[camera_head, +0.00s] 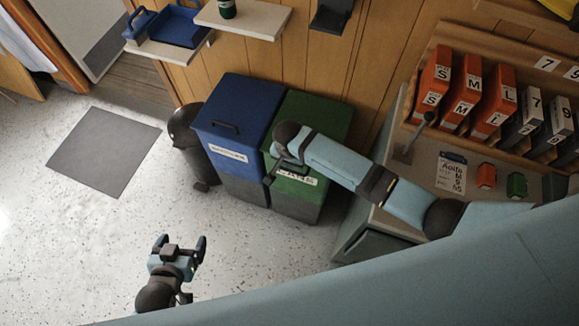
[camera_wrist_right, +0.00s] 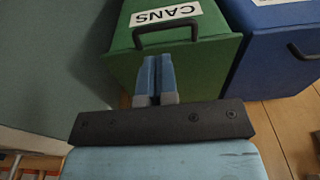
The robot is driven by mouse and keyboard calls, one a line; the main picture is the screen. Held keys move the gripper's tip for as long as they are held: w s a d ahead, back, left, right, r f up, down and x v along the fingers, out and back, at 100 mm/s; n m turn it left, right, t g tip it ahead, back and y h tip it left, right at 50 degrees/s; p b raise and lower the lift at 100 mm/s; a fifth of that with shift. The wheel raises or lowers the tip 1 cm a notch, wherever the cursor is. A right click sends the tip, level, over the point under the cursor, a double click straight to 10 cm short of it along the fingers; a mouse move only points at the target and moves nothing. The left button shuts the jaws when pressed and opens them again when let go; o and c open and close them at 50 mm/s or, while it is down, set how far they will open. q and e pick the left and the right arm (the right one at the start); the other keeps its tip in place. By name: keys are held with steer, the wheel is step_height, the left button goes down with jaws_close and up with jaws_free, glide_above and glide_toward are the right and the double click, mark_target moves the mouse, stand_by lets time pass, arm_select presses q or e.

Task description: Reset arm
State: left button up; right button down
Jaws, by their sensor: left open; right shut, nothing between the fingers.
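My left gripper (camera_head: 181,244) is at the lower left of the head view, over the speckled floor, with its two fingers apart and nothing between them. My right arm reaches across from the right to the front of the green bin (camera_head: 318,110), and its wrist hides part of the bin. In the right wrist view my right gripper (camera_wrist_right: 154,62) has its fingers together and empty, in front of the green bin (camera_wrist_right: 204,60) and just below its dark handle (camera_wrist_right: 165,27). I cannot tell whether the fingers touch the bin.
A blue bin (camera_head: 236,108) adjoins the green one, with a black bin (camera_head: 184,128) beside it. Floor around the grey mat (camera_head: 103,150) is clear.

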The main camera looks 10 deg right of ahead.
steer(key=r, duration=0.4)
steer(key=shift+s+a, duration=0.15)
steer(key=shift+s, duration=0.05)
steer(key=shift+f, duration=0.1)
steer(key=s+f+n+t+y, duration=0.3)
steer(key=s+n+t+y, duration=0.1)
steer(key=s, duration=0.4)
steer(key=s+d+r+n+t, duration=0.5)
steer(key=s+d+t, duration=0.1)
steer(key=s+d, duration=0.3)
steer(key=shift+s+d+r+n, duration=0.2)
steer(key=shift+s+d+n, duration=0.05)
steer(key=shift+s+n, duration=0.15)
